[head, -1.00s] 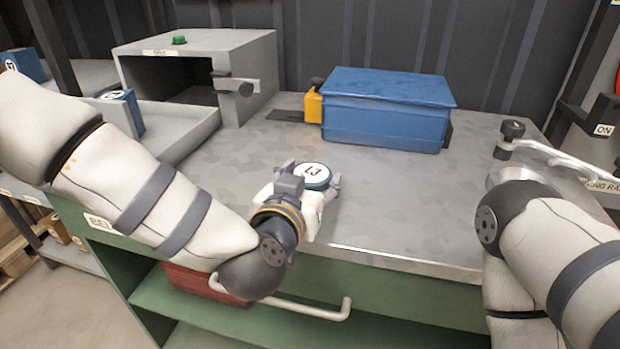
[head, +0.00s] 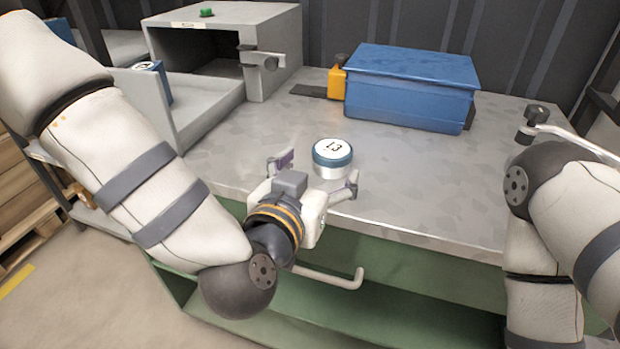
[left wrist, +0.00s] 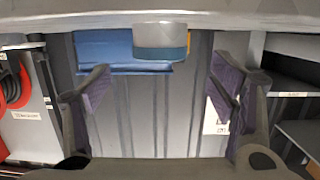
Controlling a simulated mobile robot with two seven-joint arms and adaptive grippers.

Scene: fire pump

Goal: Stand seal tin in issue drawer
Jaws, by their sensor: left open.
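The seal tin (head: 332,157), a short round can with a blue band and a white top marked 13, stands upright on the grey bench top (head: 420,185) near its front edge. My left gripper (head: 317,176) is open, just in front of the tin, with its fingers spread to either side and nothing between them. In the left wrist view, which is upside down, the tin (left wrist: 159,42) is ahead between the open fingers (left wrist: 162,85), clear of both. My right gripper is out of view. I cannot tell which part is the issue drawer.
A blue lidded box (head: 410,90) stands behind the tin. A grey open-fronted cabinet (head: 225,45) and a low-walled grey tray (head: 200,105) are at the left. A bar handle (head: 330,278) projects below the bench front. A lever (head: 535,120) is at the right.

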